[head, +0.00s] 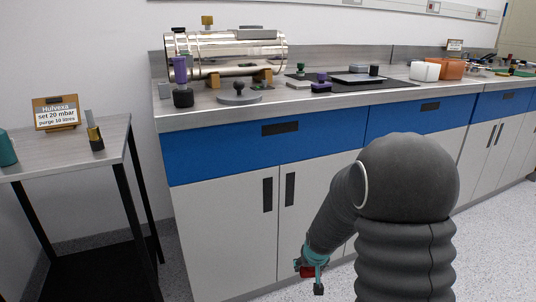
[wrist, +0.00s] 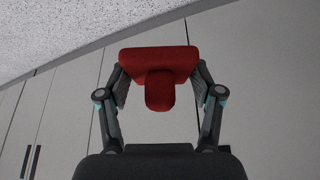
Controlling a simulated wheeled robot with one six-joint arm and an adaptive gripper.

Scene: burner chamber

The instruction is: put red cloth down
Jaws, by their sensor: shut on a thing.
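The red cloth (wrist: 158,62) is in my gripper (wrist: 160,85), pinched between the two fingers in the wrist view. It looks like a folded red pad with a rounded tab hanging toward the palm. In the head view the red cloth (head: 307,271) shows as a small red patch at my gripper (head: 313,276), partly hidden by the fingers. My gripper is low, in front of the white cabinet doors and below the bench top. The cloth appears clear of any surface.
A grey bench top (head: 215,112) runs above blue drawers, with a metal cylinder (head: 225,55), a dark mat (head: 350,84), a white bin (head: 424,71) and an orange bin (head: 447,68). A side table (head: 75,150) at left holds a sign (head: 56,112). Speckled floor (head: 500,240) lies at right.

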